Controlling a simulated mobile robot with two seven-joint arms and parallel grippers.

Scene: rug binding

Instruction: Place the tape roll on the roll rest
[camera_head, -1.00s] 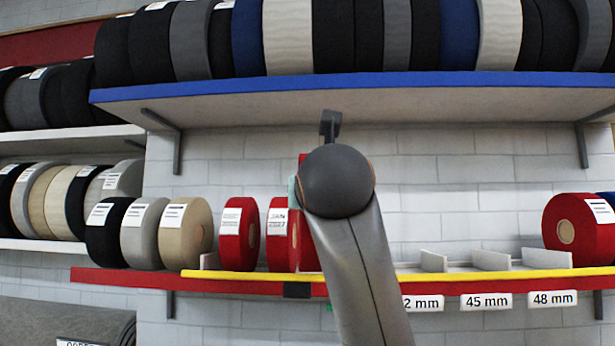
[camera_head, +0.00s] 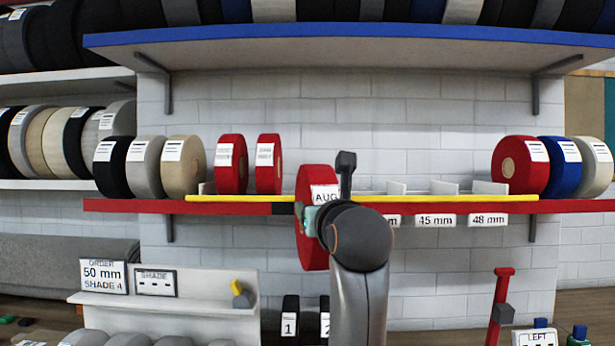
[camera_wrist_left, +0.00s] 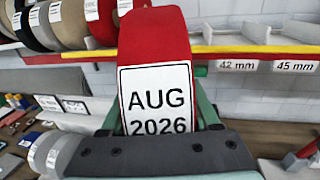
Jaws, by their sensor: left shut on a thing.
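A red tape roll (camera_head: 313,255) with a white label reading AUG is held upright in front of the shelf's red front edge. The left wrist view shows this roll (camera_wrist_left: 155,35) close up, its label reading AUG 2026. My left gripper (camera_head: 312,220) is shut on it, with green fingers on both sides of the roll in the left wrist view. My wrist and forearm hide part of the shelf behind. I cannot pick out the roll rest with certainty. My right gripper is not in view.
Two red rolls (camera_head: 231,165) stand on the yellow-edged shelf (camera_head: 250,199), left of the held roll. Slots with dividers (camera_head: 444,188) at right look empty. A blue-edged shelf (camera_head: 350,45) hangs above. Below left is a white stand (camera_head: 190,308) with an order sign (camera_head: 104,276).

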